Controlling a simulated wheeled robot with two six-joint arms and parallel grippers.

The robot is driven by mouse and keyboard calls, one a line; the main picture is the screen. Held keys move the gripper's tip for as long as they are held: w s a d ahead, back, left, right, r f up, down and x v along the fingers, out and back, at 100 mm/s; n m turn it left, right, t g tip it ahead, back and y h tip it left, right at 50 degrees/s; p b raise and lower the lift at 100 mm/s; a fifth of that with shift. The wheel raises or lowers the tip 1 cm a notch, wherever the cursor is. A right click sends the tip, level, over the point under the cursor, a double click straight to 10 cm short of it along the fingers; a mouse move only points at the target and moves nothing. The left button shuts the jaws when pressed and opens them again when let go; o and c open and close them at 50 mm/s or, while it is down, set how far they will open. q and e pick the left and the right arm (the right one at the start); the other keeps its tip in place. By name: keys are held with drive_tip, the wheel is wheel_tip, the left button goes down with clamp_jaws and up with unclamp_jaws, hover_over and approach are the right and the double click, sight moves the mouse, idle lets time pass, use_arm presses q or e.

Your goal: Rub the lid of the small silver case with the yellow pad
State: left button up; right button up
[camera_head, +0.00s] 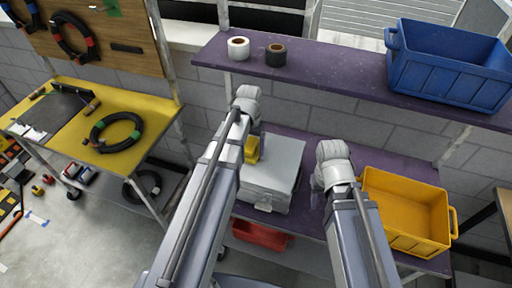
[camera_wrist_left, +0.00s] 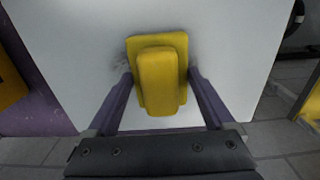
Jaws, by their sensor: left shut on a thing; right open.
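The small silver case (camera_head: 275,165) lies flat and closed on the lower purple shelf; its pale lid (camera_wrist_left: 85,40) fills most of the left wrist view. The yellow pad (camera_head: 252,149) has a flat base and a raised grip, and is at the lid's left part. My left gripper (camera_wrist_left: 160,82) is shut on the pad's raised grip (camera_wrist_left: 160,75), with a finger on each side. The pad's base appears to lie on the lid; contact is not clear. Dark smudges show on the lid beside the pad. My right gripper (camera_head: 318,186) is open, right of the case, its fingers mostly hidden.
A yellow crate (camera_head: 450,222) stands right of my right gripper. A red bin (camera_head: 260,236) is below the shelf. The upper purple shelf (camera_head: 330,77) holds two tape rolls and a blue crate (camera_head: 450,80). A yellow table (camera_head: 150,100) stands to the left.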

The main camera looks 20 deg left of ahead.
use_arm(q)
drive_tip(key=shift+a, duration=0.65)
drive_tip(key=shift+a, duration=0.1)
drive_tip(key=shift+a, duration=1.9)
drive_tip(key=shift+f, duration=0.15)
drive_tip(key=shift+d, duration=2.1)
drive_tip(key=shift+d, duration=0.1)
drive_tip(key=shift+s+d, duration=0.15)
drive_tip(key=shift+d, duration=1.75)
